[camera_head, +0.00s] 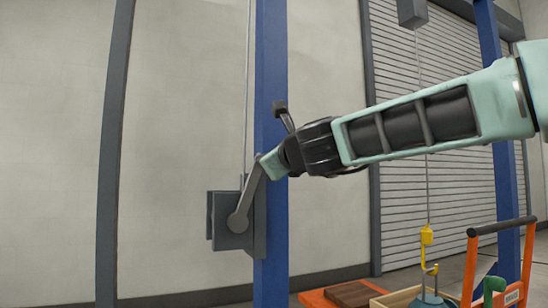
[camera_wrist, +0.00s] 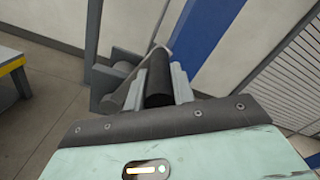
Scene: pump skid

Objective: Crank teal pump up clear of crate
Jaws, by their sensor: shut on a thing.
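My gripper (camera_head: 270,166) is shut on the black crank handle (camera_wrist: 158,88) of the winch, seen between the fingers in the wrist view. The grey winch (camera_head: 232,215) is fixed to a blue post. Its crank arm (camera_head: 248,200) points up and slightly right. A yellow hook (camera_head: 427,235) hangs on a thin line at the right. Below it the top of the blue-teal pump (camera_head: 428,302), with a lifting eye (camera_head: 431,269), shows at the lower edge. Whether hook and eye are joined is unclear. The pale wooden crate (camera_head: 398,297) is mostly cut off, and the pump's base is hidden.
The blue post (camera_head: 271,90) stands right behind the crank. An orange cart (camera_head: 469,270) with a black handle bar and a green object (camera_head: 493,288) stand at lower right. A brown slatted board (camera_head: 354,294) lies left of the crate. A yellow-edged table (camera_wrist: 12,70) shows in the wrist view.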

